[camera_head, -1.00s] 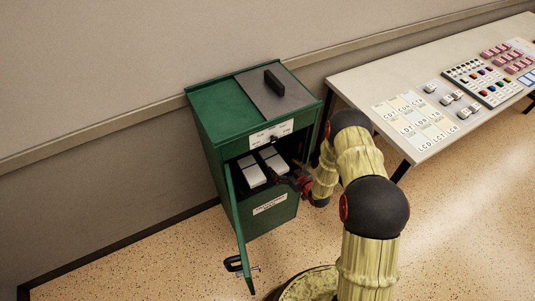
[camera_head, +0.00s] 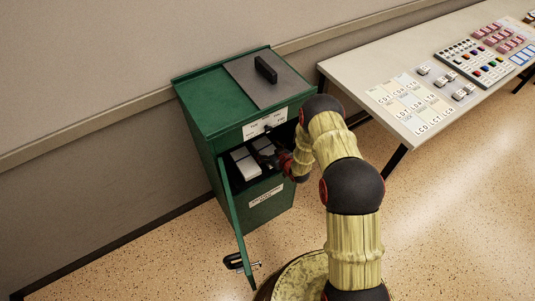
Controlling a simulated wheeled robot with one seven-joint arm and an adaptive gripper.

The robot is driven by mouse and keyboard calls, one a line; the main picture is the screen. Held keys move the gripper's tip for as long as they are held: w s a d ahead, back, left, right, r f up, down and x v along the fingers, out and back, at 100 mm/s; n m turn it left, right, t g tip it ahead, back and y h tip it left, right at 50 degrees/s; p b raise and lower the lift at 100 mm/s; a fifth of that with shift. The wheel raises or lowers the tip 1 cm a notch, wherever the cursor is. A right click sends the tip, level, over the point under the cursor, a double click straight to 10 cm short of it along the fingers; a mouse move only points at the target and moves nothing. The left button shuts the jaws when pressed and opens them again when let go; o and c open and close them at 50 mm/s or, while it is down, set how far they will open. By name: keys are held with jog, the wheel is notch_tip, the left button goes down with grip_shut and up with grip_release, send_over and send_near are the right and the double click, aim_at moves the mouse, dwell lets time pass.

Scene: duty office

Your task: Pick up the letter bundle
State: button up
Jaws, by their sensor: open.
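Two pale bundles lie side by side inside the green cabinet (camera_head: 205,125), behind its open front door. The left letter bundle (camera_head: 246,166) shows most clearly, with a dark band across it. The right bundle is partly covered by my gripper (camera_head: 266,155), which reaches into the opening from the right. My gripper is open, with its dark fingers over or close to the right bundle. I cannot tell whether they touch it.
The cabinet door (camera_head: 232,220) hangs open toward the front left. The cabinet top has a grey lid with a black handle (camera_head: 266,69). A table (camera_head: 350,75) with cards and a button panel (camera_head: 474,63) stands at right. The floor in front is clear.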

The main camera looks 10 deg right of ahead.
jog(key=shift+w+f, duration=0.1)
jog(key=shift+w, duration=0.1)
jog(key=shift+c, duration=0.2)
jog(key=shift+c, duration=1.2)
jog(key=c, duration=1)
